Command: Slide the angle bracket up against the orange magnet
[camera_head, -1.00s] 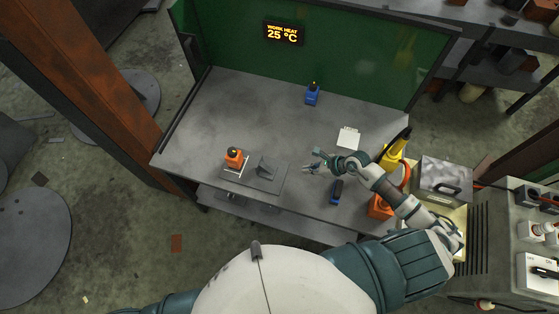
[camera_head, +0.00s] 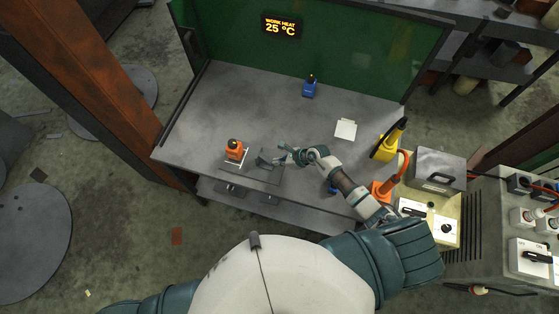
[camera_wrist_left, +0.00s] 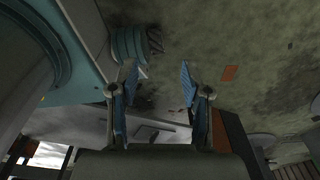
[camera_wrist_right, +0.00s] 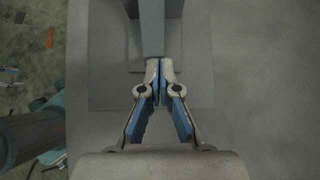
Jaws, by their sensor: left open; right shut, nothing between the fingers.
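The orange magnet (camera_head: 235,151) stands at the left end of a grey plate (camera_head: 262,174) near the table's front edge. The grey angle bracket (camera_head: 265,158) stands on the plate to the right of the magnet, with a gap between them. My right gripper (camera_head: 282,157) is shut and empty at the bracket's right side. In the right wrist view, its closed fingertips (camera_wrist_right: 160,68) are at the bracket's grey upright (camera_wrist_right: 152,25); I cannot tell whether they touch. My left gripper (camera_wrist_left: 158,75) is open and empty in the left wrist view, away from the bracket.
A blue magnet-like block (camera_head: 310,88) stands at the back of the table (camera_head: 230,100). White papers (camera_head: 345,129), a yellow tool (camera_head: 388,146) and an orange tool (camera_head: 383,190) are on the right. A blue item is partly hidden behind my right forearm.

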